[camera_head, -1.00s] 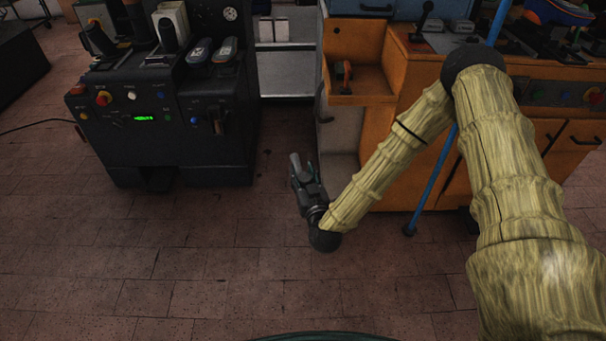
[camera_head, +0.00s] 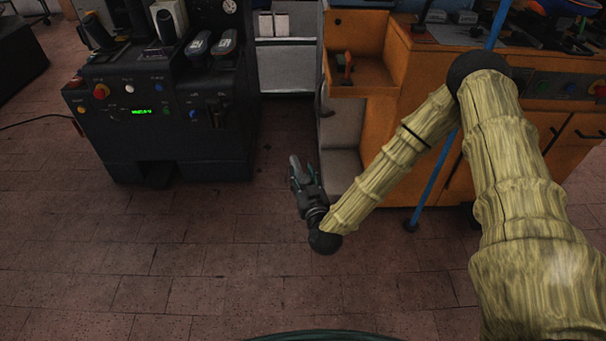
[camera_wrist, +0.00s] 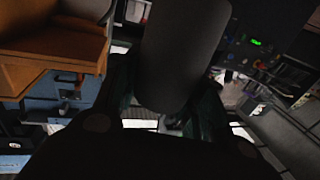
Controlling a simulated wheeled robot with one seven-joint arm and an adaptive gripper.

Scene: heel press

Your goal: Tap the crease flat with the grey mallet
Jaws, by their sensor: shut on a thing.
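My gripper (camera_head: 304,180) hangs low over the floor, between the dark machine and the orange bench. It is shut on a grey tool with a rounded dark cylinder, which appears to be the grey mallet (camera_head: 296,163). In the wrist view the mallet (camera_wrist: 182,50) fills the upper middle, between the fingers of my gripper (camera_wrist: 165,105). The dark heel press machine (camera_head: 150,140), with a green display and coloured knobs, stands left and beyond my gripper, apart from it. Two shoe-like items (camera_head: 198,43) rest on its top right. I cannot make out a crease.
The orange bench (camera_head: 435,110) at right has an open tray (camera_head: 360,88) with a small orange-handled tool. A blue pole (camera_head: 435,175) stands before the bench. A grey shelf (camera_head: 285,65) is in the gap. The tiled floor (camera_head: 180,260) in front is clear.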

